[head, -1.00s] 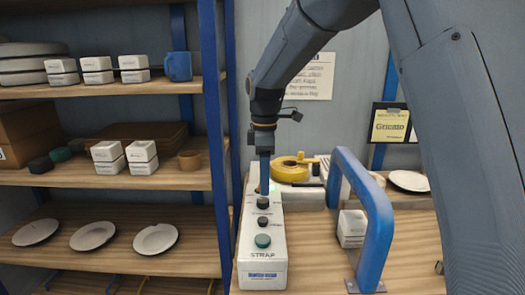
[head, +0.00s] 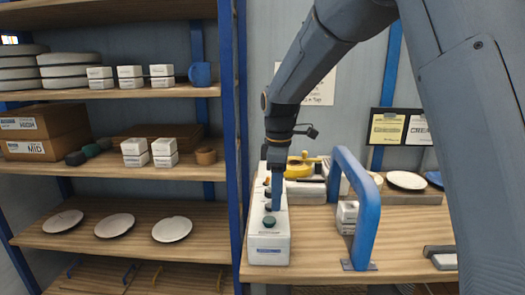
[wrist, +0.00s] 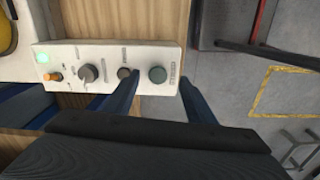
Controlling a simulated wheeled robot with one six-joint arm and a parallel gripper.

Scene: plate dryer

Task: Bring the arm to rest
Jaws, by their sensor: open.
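My arm reaches down from the upper right in the head view. My gripper (head: 277,190) points downward over the white control box (head: 268,248) on the bench. In the wrist view my gripper (wrist: 158,92) is open, with its two blue fingers apart over the box's knobs. A green button (wrist: 157,75) shows between the fingertips, with a dark knob (wrist: 124,73) by the left finger. The fingers look empty. I cannot tell whether a fingertip touches the box.
A blue arched handle (head: 362,210) stands right of the box, with white blocks (head: 347,215) by it. A yellow round device (head: 300,165) lies behind. A shelf (head: 120,167) with plates, boxes and a blue mug (head: 200,74) stands left.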

